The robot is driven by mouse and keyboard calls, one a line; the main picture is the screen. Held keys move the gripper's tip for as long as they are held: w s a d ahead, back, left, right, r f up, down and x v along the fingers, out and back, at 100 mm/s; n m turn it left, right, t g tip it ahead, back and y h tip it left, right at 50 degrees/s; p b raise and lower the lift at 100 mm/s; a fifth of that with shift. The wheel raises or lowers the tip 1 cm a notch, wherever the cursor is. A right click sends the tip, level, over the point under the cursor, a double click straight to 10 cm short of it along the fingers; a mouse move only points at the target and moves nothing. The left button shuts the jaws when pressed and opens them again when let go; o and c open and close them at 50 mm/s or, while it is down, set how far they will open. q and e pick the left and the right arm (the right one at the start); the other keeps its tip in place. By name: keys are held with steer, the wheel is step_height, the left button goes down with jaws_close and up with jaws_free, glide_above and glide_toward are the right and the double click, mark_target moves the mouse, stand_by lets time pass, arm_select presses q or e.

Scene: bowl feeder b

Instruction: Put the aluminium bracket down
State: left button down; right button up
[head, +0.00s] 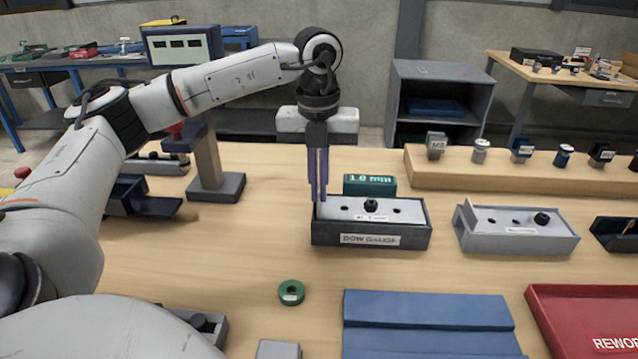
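The aluminium bracket (390,210) looks like a pale flat plate with dark holes and a black knob. It lies level in the top of the dark box marked BOW GAUGE (323,236). My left gripper (319,196) points straight down at the bracket's left end. Its two purple fingers are close together and appear shut on that end. The fingers hide the exact contact, and I see no clear gap under the bracket. My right gripper is not in view.
A green display (370,185) stands behind the gauge, and a grey fixture (520,243) to its right. A green ring (291,293), a blue mat (430,330) and a red REWORK tray (575,300) are in front. A wooden riser (500,178) with several small parts is behind right.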

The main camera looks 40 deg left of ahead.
arm_select(q)
steer(key=shift+f, duration=0.25)
steer(key=c, duration=2)
jaws_free()
step_height(320, 180, up, 13)
steer(key=shift+r+p, duration=0.1)
steer(key=shift+p, duration=1.1)
